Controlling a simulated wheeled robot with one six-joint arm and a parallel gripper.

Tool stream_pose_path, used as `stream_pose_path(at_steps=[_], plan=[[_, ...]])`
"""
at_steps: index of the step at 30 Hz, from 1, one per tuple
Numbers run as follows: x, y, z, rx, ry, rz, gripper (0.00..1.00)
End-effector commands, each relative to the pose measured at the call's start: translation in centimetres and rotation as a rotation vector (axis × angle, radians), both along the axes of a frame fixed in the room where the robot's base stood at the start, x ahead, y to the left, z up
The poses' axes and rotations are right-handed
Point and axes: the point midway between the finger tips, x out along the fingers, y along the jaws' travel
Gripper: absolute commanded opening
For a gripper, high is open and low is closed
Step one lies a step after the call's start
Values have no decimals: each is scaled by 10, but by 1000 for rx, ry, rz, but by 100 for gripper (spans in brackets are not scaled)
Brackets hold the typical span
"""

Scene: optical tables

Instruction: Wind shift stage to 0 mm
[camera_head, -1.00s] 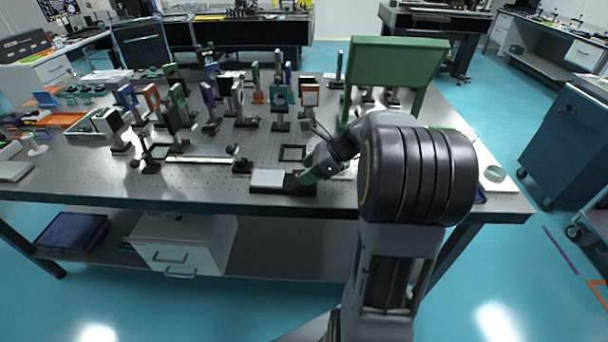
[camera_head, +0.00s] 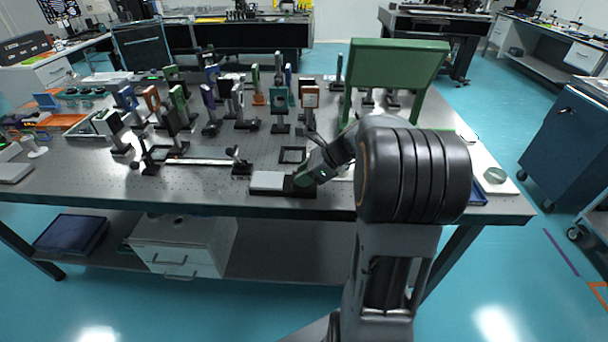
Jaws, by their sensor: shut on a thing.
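The shift stage (camera_head: 267,181) is a low dark block with a pale flat top plate, near the front edge of the optical table. My gripper (camera_head: 299,183) is at the right end of the stage, with its green tip against the dark end part. It is shut on what seems to be the stage's knob. The knob itself is hidden by the gripper, and no scale reading can be made out. My arm reaches in from the right.
A rail (camera_head: 203,161) with small mounts lies to the left. Several optic mounts stand farther back. A green panel (camera_head: 397,62) on legs stands behind my arm. The tabletop (camera_head: 90,185) at front left is mostly bare.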

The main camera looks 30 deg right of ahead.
Motion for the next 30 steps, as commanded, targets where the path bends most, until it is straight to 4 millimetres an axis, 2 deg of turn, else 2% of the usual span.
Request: stream_pose_path(at_steps=[3, 14, 30], plan=[[0, 0, 0, 0, -1, -1, 8], [0, -1, 3, 0, 2, 94, 8], [1, -1, 5, 1, 1, 580, 8]])
